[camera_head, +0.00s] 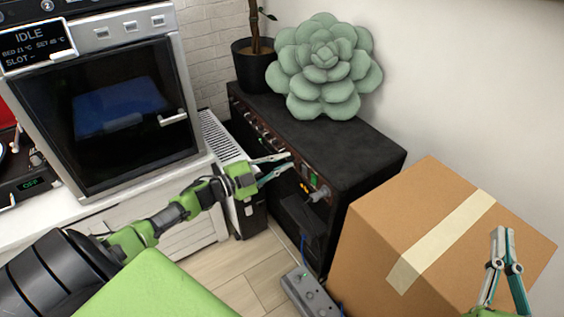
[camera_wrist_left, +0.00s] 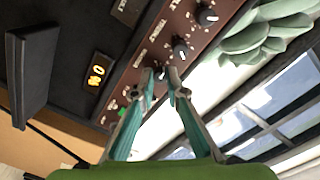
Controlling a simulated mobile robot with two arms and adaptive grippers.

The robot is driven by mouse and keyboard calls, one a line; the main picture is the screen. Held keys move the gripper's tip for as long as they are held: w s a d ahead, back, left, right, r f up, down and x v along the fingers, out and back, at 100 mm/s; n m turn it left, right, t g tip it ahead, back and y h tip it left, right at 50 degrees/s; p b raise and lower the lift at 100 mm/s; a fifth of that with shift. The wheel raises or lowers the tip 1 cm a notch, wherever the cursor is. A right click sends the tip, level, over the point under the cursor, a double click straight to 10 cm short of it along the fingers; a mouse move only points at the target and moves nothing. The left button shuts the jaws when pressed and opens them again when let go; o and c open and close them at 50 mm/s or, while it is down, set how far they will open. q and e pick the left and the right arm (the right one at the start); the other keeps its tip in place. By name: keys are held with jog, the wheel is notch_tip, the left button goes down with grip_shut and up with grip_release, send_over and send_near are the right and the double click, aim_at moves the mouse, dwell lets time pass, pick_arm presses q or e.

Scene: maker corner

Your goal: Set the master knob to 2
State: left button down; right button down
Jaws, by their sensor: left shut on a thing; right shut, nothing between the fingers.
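The black amplifier (camera_head: 352,145) stands against the wall, with a dark red control panel and a row of knobs on its front. My left gripper (camera_head: 288,164) reaches that panel from the left. In the left wrist view its fingertips (camera_wrist_left: 161,76) are closed around a small dark knob with a white mark (camera_wrist_left: 160,71). The fingers partly hide this knob, and its label is too small to read. An orange display (camera_wrist_left: 96,75) on the amplifier shows what looks like a 0. My right gripper (camera_head: 504,236) is shut and empty in front of the cardboard box.
Two more knobs, one near (camera_wrist_left: 181,47) and one farther along (camera_wrist_left: 207,16), sit beside the held one. A green succulent cushion (camera_head: 324,65) rests on the amplifier. A cardboard box (camera_head: 375,240) stands at the right. A grey power strip (camera_head: 308,290) lies on the floor.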

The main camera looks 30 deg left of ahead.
pick_arm(q)
jog(key=c, duration=2.3)
grip_release()
jog(key=v, duration=1.2)
jog(key=shift+a+f, duration=0.1)
